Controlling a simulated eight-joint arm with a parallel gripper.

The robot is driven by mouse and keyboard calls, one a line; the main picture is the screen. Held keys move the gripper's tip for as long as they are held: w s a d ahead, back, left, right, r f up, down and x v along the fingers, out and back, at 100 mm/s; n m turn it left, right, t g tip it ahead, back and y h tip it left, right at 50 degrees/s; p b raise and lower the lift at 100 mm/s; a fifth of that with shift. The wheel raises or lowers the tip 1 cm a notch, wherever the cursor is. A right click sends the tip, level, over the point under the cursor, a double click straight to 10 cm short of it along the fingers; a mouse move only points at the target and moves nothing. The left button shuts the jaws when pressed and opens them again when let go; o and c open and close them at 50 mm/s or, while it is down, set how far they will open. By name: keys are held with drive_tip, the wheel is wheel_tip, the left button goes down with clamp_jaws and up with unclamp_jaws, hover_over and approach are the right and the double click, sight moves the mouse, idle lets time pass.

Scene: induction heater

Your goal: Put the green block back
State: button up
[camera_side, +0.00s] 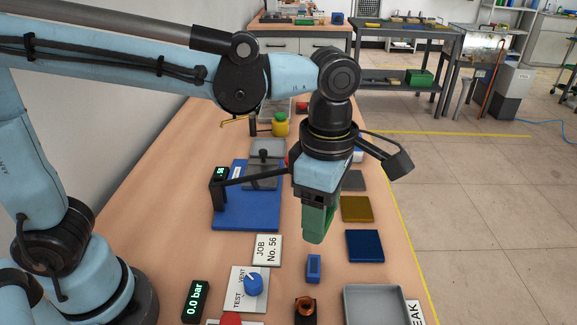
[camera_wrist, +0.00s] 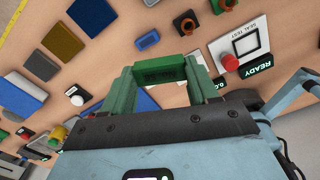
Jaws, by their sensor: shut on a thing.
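My gripper (camera_side: 318,225) hangs over the middle of the bench, pointing down. Its green fingers also show in the wrist view (camera_wrist: 160,78). They are shut on the green block (camera_wrist: 158,70), which spans the gap between them and bears dark, unreadable marks. In the side view, block and fingers blend into one green shape, so the block's lower edge is hard to tell. The held block is above the bench, with bare wood around the fingers.
A small blue block (camera_side: 313,267), a copper coil (camera_side: 305,309) and a grey tray (camera_side: 348,302) are near the front. Dark blue (camera_side: 365,245) and olive (camera_side: 357,209) pads lie right. A blue fixture base (camera_side: 238,217), a job card (camera_side: 267,249) and a valve knob (camera_side: 252,284) stand left.

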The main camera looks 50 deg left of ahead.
drive_tip(key=w+a+f, duration=0.2)
drive_tip(key=f, duration=0.2)
drive_tip(key=w+a+f, duration=0.6)
drive_tip(key=f, duration=0.1)
drive_tip(key=shift+w+a+f, duration=0.1)
drive_tip(key=shift+w+f, duration=0.1)
drive_tip(key=shift+f, duration=2.15)
drive_tip(key=shift+f, duration=0.1)
drive_tip(key=o, duration=1.3)
